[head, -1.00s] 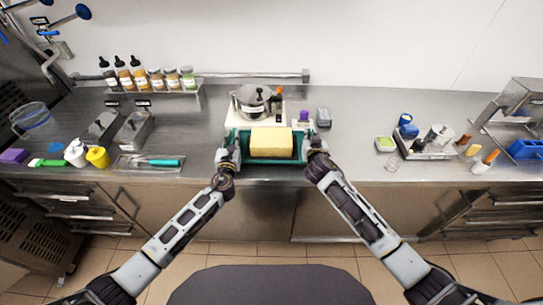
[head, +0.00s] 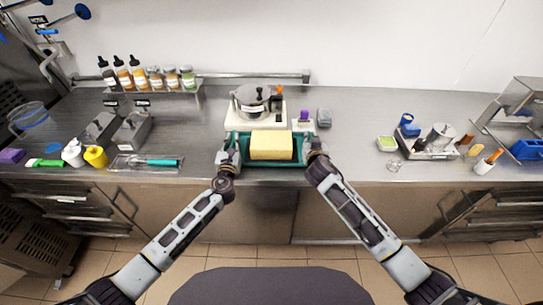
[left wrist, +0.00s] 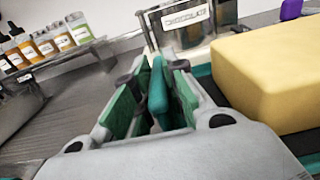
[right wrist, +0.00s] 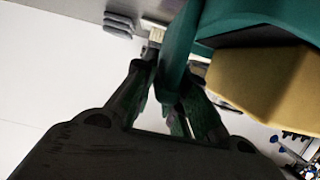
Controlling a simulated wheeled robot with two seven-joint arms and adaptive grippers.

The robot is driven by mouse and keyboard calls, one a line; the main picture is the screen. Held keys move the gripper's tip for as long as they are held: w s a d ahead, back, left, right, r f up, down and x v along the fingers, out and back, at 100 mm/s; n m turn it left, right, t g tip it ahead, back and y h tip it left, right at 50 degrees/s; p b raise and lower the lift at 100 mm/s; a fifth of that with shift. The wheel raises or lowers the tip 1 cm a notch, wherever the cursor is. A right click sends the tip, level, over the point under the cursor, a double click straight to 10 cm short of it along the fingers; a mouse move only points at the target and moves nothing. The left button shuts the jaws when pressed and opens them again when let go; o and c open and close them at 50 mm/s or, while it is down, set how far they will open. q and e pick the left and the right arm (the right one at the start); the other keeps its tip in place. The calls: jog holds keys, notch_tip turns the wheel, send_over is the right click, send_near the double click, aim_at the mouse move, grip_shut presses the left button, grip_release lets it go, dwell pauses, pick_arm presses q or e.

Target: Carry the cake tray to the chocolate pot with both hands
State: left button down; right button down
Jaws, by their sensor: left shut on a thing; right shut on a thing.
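The cake tray (head: 233,160) is teal and holds a yellow block of cake (head: 271,147). In the head view it sits at the front edge of the counter, right in front of the chocolate pot (head: 252,98), a silver pot on a white base. My left gripper (head: 228,155) is shut on the tray's left side; the teal edge shows between its fingers in the left wrist view (left wrist: 158,95). My right gripper (head: 315,155) is shut on the tray's right side, also seen in the right wrist view (right wrist: 172,85). I cannot tell whether the tray touches the counter.
A purple-topped item (head: 304,117) and a grey stack (head: 324,118) stand right of the pot. A small tray with a teal-handled tool (head: 160,162) lies to the left. A scale-like tray (head: 432,148) stands at the right. The counter between is mostly clear.

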pick_arm(q)
jog(key=shift+a+f, duration=0.15)
pick_arm(e)
jog(key=shift+d+f, duration=0.1)
jog(key=shift+f, duration=0.05)
pick_arm(q)
jog(key=c, duration=1.8)
grip_release()
jog(key=shift+f, duration=0.1)
pick_arm(e)
jog(key=c, duration=1.8)
grip_release()
jog(key=shift+f, duration=0.1)
pick_arm(q)
jog(key=o, duration=0.3)
pick_arm(e)
jog(key=o, duration=0.3)
pick_arm(q)
jog(key=shift+o, duration=0.2)
pick_arm(e)
jog(key=shift+o, duration=0.2)
pick_arm(q)
jog(key=shift+s, duration=0.15)
jog(key=shift+s, duration=5.9)
pick_arm(e)
jog(key=shift+s, duration=0.1)
jog(key=v, duration=1.1)
jog(key=shift+s, duration=0.4)
